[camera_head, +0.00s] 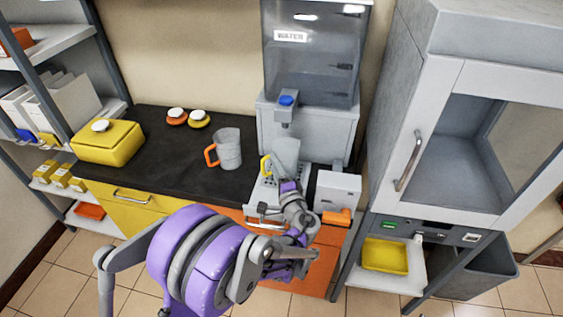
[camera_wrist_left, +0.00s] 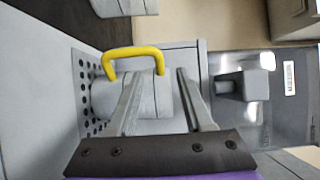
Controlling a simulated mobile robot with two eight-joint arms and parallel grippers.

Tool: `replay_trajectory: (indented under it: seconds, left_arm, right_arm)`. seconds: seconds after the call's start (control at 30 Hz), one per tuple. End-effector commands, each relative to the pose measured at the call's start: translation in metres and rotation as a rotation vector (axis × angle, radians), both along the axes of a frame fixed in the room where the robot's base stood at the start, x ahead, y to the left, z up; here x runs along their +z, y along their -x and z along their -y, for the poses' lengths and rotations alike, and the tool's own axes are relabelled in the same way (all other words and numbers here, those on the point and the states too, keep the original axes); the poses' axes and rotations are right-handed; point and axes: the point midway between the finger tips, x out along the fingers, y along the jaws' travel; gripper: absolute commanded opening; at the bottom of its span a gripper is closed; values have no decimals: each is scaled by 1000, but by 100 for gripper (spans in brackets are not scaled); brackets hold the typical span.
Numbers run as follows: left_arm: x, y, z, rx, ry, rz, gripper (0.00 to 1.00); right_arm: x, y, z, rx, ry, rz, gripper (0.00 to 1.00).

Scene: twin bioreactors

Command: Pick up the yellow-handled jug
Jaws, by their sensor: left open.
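The yellow-handled jug (camera_head: 287,150) is a clear grey vessel standing on the perforated drip tray under the water dispenser's tap. Its yellow handle (camera_head: 265,167) points left in the head view. In the left wrist view, the yellow handle (camera_wrist_left: 133,52) arches just beyond the fingertips, and the jug body (camera_wrist_left: 103,100) shows behind and between the fingers. My left gripper (camera_head: 290,186) is open at the front of the jug, its fingers spread near the handle in the wrist view (camera_wrist_left: 160,76). I cannot tell whether it touches. My right gripper is not in view.
An orange-handled jug (camera_head: 229,149) stands on the black counter (camera_head: 165,155) to the left. The water dispenser (camera_head: 310,125) rises behind the yellow-handled jug. A white box-shaped unit (camera_head: 338,190) is close on the right. A yellow lidded box (camera_head: 108,143) sits at the counter's left.

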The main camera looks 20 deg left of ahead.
Motion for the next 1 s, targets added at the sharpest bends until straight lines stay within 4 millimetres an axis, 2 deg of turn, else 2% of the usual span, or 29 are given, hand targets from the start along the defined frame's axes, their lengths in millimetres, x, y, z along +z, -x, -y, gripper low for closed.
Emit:
replay_trajectory:
  seconds: [0.13,0.37,0.4,0.6,0.7,1.0]
  left_arm:
    - [2,-17,-16,2,-1,1,51]
    - [1,-19,-18,0,0,0,51]
    - [1,-19,-18,0,0,0,50]
    - [1,-19,-18,0,0,0,14]
    - [1,-19,-18,0,0,0,0]
    - [1,-19,-18,0,0,0,0]
  right_arm:
    - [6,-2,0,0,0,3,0]
    - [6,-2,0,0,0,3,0]
    - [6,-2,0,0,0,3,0]
    - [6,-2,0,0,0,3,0]
    - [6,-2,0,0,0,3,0]
    - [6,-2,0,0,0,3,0]
